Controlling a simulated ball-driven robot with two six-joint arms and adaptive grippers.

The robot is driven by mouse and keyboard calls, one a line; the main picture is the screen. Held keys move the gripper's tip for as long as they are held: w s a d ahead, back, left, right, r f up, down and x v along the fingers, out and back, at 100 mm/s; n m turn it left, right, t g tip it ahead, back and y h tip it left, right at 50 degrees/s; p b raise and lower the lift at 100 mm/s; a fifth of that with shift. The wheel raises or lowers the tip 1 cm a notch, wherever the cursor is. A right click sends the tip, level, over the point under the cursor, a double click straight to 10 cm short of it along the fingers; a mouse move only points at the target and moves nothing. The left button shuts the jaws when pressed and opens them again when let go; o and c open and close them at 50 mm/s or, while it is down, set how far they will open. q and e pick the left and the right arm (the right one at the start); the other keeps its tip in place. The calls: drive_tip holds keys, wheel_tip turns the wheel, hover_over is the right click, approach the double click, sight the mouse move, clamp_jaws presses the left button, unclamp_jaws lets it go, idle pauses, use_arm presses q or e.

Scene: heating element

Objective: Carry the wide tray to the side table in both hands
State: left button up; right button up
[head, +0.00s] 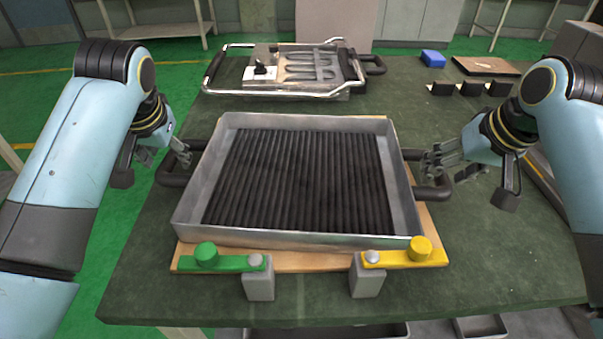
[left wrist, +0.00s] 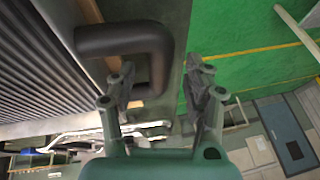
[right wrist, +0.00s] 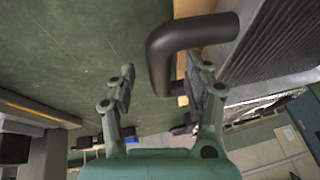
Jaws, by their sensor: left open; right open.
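The wide tray (head: 208,180) is a grey metal pan with dark ridged rods inside, lying flat on a wooden board on the green bench top. It has black bar handles at left (head: 168,180) and right (head: 432,193). My left gripper (head: 170,155) is open at the left handle; in the left wrist view the handle (left wrist: 125,40) shows between and beyond the fingers (left wrist: 158,85). My right gripper (head: 440,165) is open at the right handle; the right wrist view shows this handle (right wrist: 160,60) between and beyond the fingers (right wrist: 160,85). Contact cannot be told. I cannot identify the side table.
A green clamp (head: 222,263) and a yellow clamp (head: 403,258) stand at the tray's front edge on grey blocks. Behind the tray lies a silver-framed carrier (head: 290,92) with tools. A blue box (head: 433,58) and small black blocks (head: 470,89) are at the back right.

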use_arm(q)
drive_tip(key=shift+x, duration=1.35)
use_arm(e)
drive_tip(key=shift+x, duration=1.3)
use_arm(q)
clamp_jaws()
use_arm(e)
clamp_jaws()
use_arm(q)
drive_tip(key=shift+w+r, duration=0.15)
drive_tip(key=shift+r, duration=0.15)
use_arm(e)
drive_tip(key=shift+w+r, duration=0.2)
drive_tip(key=shift+r, duration=0.05)
